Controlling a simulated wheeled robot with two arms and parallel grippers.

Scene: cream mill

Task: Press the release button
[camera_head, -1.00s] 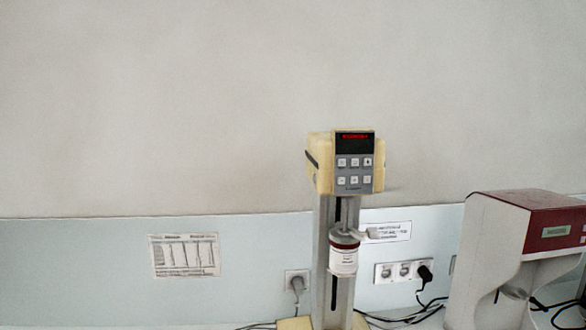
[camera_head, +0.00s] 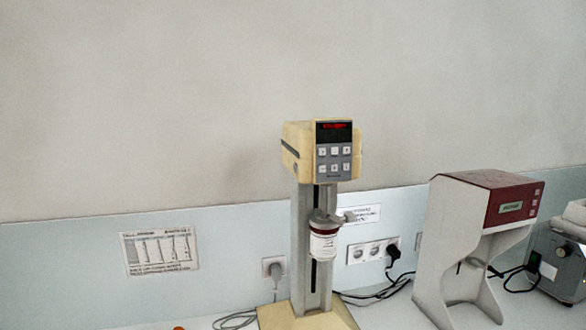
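A cream mill (camera_head: 300,150) with a yellowish head stands on the counter in the middle of the view. Its front panel (camera_head: 334,150) has a lit red display and two rows of small light buttons (camera_head: 334,160). I cannot read which button is the release. A white jar (camera_head: 323,246) with a dark red band is held in a bracket on the mill's column. A small grey lever or knob sticks out to the right of the jar. Neither of my grippers is in view.
A white and red machine (camera_head: 502,204) stands on the counter to the right, with a grey device (camera_head: 558,262) beyond it. Sockets (camera_head: 373,250) with cables are on the wall behind. A printed sheet (camera_head: 160,250) hangs at left. The counter left of the mill looks mostly clear.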

